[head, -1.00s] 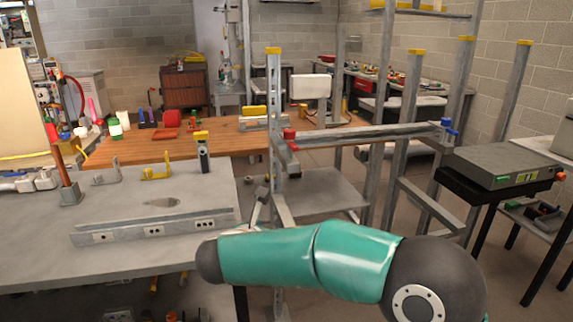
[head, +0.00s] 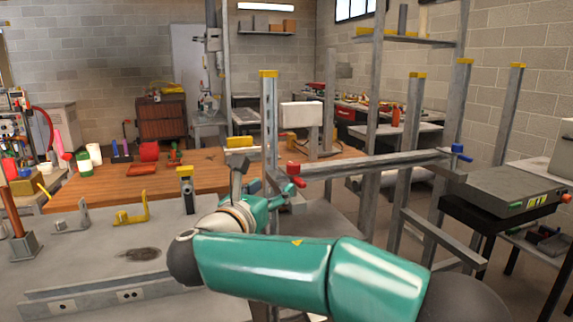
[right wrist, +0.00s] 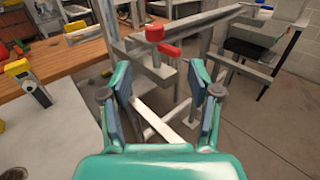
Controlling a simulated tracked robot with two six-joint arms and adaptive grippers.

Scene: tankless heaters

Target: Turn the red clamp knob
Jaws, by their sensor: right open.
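The red clamp knob (head: 293,168) sits at the left end of a grey horizontal rail, beside a yellow-capped upright post. In the right wrist view the red knob (right wrist: 155,33) stands upright, with a red lever (right wrist: 169,50) beside it. My right gripper (right wrist: 162,84) is open and empty, its two fingers spread below the knob in that view and apart from it. In the head view my teal right arm partly hides the right gripper (head: 262,190), which is just left of and below the knob. My left gripper is not in view.
A blue clamp knob (head: 458,149) is at the rail's right end. The grey bench (head: 95,262) at left holds brackets and a post. A wooden table (head: 110,178) stands behind. A dark table with a grey box (head: 503,190) is at right.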

